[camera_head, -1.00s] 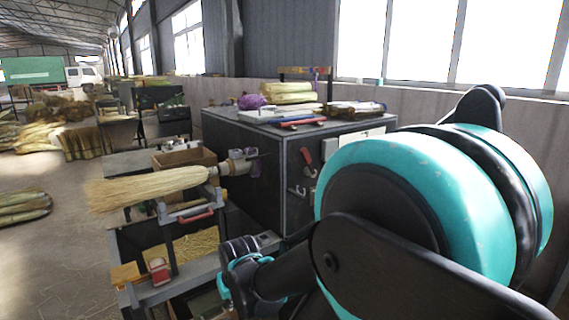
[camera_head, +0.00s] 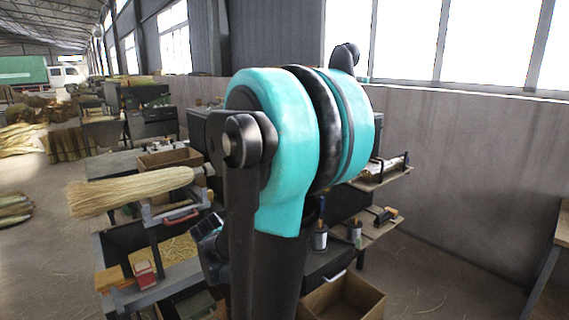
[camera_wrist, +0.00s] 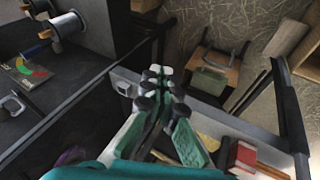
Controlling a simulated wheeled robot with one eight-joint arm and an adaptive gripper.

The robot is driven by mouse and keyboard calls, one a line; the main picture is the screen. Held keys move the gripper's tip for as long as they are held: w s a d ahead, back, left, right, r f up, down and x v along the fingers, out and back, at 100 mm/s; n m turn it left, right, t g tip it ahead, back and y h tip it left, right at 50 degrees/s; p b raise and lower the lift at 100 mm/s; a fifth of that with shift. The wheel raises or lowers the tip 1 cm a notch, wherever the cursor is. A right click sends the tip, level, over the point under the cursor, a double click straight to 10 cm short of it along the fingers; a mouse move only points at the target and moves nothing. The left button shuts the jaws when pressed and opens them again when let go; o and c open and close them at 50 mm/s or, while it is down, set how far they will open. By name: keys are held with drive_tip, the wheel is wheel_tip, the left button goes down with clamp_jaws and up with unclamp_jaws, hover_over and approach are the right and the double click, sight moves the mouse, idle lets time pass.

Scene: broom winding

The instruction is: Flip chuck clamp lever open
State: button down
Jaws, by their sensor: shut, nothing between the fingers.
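My gripper (camera_wrist: 155,73) is in the wrist view with its fingertips close together, shut and empty, above the edge of a grey metal frame. In the head view my arm covers most of the machine, and my fingertips are not clear there. The straw broom (camera_head: 130,191) lies level at the left, its handle end toward the chuck at the machine. My arm hides most of the chuck, and I cannot make out its clamp lever. A red-handled bar (camera_head: 181,216) sits on the stand just below the broom.
A red box (camera_wrist: 243,156) lies on the bench's lower shelf. Wire spools (camera_wrist: 66,24) stand on a dark surface at upper left in the wrist view. An open cardboard box (camera_head: 343,298) is on the floor. Floor at the right (camera_head: 440,275) is clear.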

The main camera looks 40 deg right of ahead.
drive_tip(key=w+d+r+g+h, duration=0.1)
drive_tip(key=w+d+r+h, duration=0.6)
drive_tip(key=w+d+h, duration=0.2)
drive_tip(key=w+d+r+g+h, duration=0.1)
drive_tip(key=w+d+r+h, duration=0.7)
drive_tip(key=w, duration=0.4)
drive_tip(key=shift+d+n+h, duration=0.3)
drive_tip(key=shift+d+h, duration=0.6)
drive_tip(key=shift+d, duration=0.45)
drive_tip(key=s+x, duration=0.1)
drive_tip(key=x, duration=1.3)
drive_tip(key=shift+w, duration=0.5)
